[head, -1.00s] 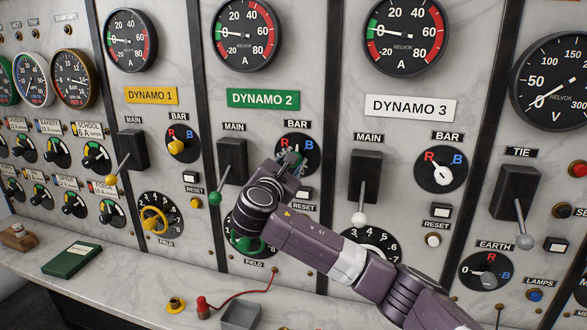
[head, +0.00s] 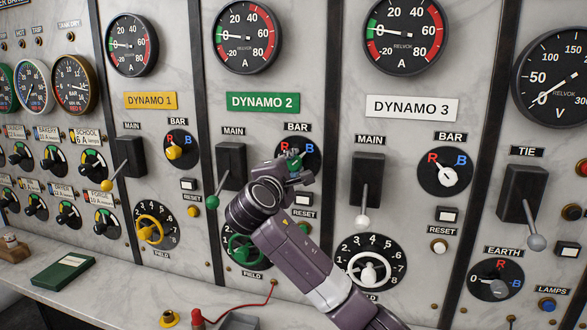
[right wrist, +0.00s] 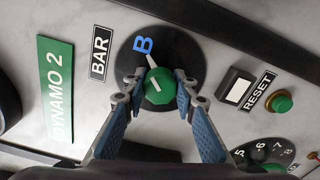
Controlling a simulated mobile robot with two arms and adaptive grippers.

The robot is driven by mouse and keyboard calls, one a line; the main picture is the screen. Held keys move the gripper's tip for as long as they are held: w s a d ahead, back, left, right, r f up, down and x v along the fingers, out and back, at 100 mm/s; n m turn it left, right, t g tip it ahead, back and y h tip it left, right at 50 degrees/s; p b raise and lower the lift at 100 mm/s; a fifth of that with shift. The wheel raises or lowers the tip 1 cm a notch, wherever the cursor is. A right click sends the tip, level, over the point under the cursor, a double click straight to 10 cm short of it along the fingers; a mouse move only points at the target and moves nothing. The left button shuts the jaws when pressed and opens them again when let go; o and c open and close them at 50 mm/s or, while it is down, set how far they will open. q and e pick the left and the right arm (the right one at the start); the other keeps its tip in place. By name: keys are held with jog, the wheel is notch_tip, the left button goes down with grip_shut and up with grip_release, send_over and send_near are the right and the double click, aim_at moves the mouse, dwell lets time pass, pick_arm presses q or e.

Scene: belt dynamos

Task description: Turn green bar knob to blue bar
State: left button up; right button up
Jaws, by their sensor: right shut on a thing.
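The green bar knob (right wrist: 160,88) sits on a round black dial (right wrist: 185,62) under the DYNAMO 2 plate (right wrist: 57,90). My right gripper (right wrist: 157,92) is shut on it, with one finger on each side. In the right wrist view the knob's white pointer tip lies on the side towards the blue B (right wrist: 143,45). The R mark is hidden there. In the head view my right gripper (head: 297,170) covers much of the dial, and the blue B (head: 313,148) shows beside it. My left gripper is not in view.
The black main lever with a green ball (head: 212,201) is left of my wrist. The reset button (head: 303,199) is just below the dial. The green field handwheel (head: 243,249) is partly behind my arm. A ledge (head: 110,290) runs below the panel.

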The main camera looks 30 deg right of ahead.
jog(key=shift+f, duration=0.1)
dwell(0.4)
jog(key=o, duration=1.2)
jog(key=shift+c, duration=0.2)
jog(key=shift+s+a, duration=0.2)
jog(key=v, duration=1.1)
jog(key=shift+s, duration=0.2)
jog(key=shift+a, duration=0.15)
